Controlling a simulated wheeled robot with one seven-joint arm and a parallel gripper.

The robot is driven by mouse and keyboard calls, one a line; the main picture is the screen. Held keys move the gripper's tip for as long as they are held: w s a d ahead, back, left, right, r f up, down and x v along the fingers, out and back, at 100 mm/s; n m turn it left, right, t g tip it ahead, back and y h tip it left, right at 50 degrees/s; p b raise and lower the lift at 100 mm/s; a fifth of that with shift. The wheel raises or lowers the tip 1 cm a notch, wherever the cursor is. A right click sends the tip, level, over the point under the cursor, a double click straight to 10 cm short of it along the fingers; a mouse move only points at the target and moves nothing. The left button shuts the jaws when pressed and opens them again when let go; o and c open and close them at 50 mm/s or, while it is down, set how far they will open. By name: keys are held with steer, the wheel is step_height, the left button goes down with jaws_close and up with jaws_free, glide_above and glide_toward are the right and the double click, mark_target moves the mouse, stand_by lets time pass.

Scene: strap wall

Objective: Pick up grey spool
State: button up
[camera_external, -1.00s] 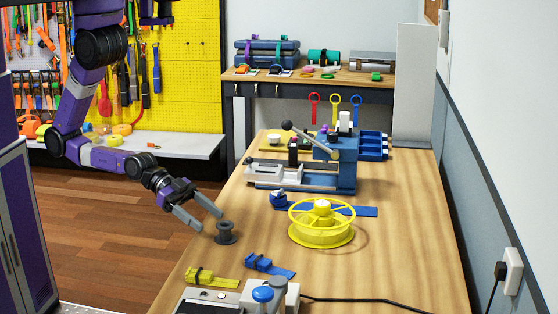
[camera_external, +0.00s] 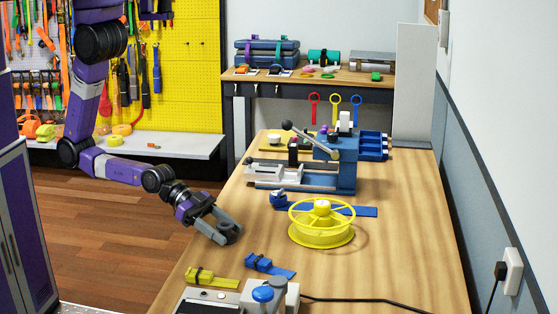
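A yellow reel (camera_external: 321,235) stands to the right of the spool. A blue strap piece (camera_external: 268,266) and a yellow one (camera_external: 212,281) lie in front. A blue and grey machine (camera_external: 335,165) stands behind. The table's right side is mostly clear.

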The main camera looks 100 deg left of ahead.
steer(key=c, duration=1)
steer(key=shift+r, duration=0.1)
steer(key=shift+r+p, duration=2.15)
steer(key=shift+r, duration=7.8)
